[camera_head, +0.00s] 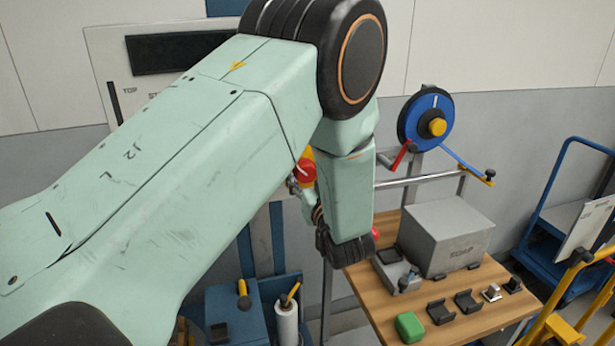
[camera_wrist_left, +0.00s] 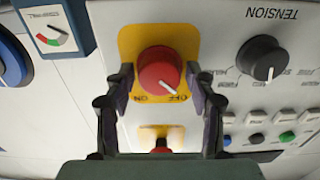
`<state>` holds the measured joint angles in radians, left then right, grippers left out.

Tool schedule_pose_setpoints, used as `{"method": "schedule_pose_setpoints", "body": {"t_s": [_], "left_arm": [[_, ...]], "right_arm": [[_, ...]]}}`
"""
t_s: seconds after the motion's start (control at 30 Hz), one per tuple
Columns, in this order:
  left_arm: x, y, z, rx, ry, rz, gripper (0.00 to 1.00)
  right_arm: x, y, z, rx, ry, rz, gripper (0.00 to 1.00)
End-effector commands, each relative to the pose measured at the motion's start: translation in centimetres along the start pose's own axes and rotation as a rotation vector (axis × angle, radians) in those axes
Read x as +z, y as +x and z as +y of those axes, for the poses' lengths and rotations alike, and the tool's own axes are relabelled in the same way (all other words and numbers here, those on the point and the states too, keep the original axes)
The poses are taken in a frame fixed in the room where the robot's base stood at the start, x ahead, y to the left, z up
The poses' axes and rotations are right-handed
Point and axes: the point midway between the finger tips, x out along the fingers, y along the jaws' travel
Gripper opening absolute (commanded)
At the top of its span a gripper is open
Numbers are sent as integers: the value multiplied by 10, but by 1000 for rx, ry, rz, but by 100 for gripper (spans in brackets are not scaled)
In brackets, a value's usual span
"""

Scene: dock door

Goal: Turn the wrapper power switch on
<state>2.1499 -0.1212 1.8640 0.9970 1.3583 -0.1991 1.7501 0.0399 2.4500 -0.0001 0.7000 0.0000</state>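The wrapper power switch is a red round knob (camera_wrist_left: 158,68) on a yellow plate (camera_wrist_left: 186,38) in the left wrist view. The plate carries ON and OFF labels, upside down here, and the knob's white mark points toward OFF. My left gripper (camera_wrist_left: 160,80) is open, with one finger on each side of the knob; I cannot tell whether they touch it. In the head view my left arm hides most of the panel. A red part (camera_head: 306,172) with yellow above it shows beside the wrist. My right gripper is not in view.
A black TENSION knob (camera_wrist_left: 261,58), several push buttons and a gauge (camera_wrist_left: 50,32) surround the switch. In the head view, a wooden table (camera_head: 365,288) with a grey box (camera_head: 440,237) stands to the right. A blue wheel (camera_head: 413,122) is behind it.

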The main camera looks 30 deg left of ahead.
Motion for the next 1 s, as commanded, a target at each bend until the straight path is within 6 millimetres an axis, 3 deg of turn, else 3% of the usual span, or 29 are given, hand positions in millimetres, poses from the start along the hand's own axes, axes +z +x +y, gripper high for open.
{"method": "schedule_pose_setpoints", "body": {"t_s": [0.47,0.77,1.0], "left_arm": [[0,2,0,1,-1,1,12],[-1,2,0,0,42,1,12],[-2,2,0,0,191,0,12]], "right_arm": [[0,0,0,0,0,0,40],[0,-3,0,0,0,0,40],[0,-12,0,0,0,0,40]]}}
